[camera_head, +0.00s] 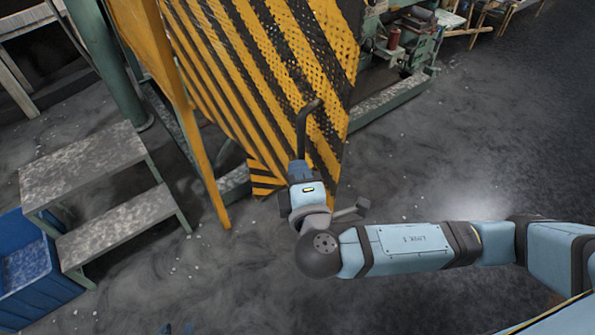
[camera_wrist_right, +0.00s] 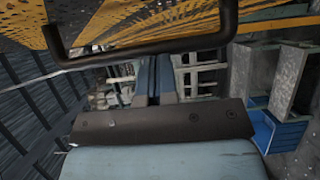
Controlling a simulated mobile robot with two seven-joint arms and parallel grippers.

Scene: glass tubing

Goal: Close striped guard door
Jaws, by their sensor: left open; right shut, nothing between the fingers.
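The guard door (camera_head: 265,65) is a perforated panel with yellow and black diagonal stripes, at the top centre of the head view. It also shows along the top of the right wrist view (camera_wrist_right: 190,22). Its dark bar handle (camera_head: 303,125) stands off the panel and crosses the right wrist view (camera_wrist_right: 145,52). My right gripper (camera_head: 299,168) is shut and empty at the handle's lower end; I cannot tell whether it touches. Its fingers show in the right wrist view (camera_wrist_right: 153,78). My left gripper (camera_head: 177,328) shows only two separated fingertips at the bottom edge, open, far from the door.
A yellow post (camera_head: 185,120) stands left of the door, beside a green column (camera_head: 108,60). Grey steps (camera_head: 85,165) and a blue bin (camera_head: 25,265) are at the left. Green machinery (camera_head: 400,50) stands behind the door. The floor at right is clear.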

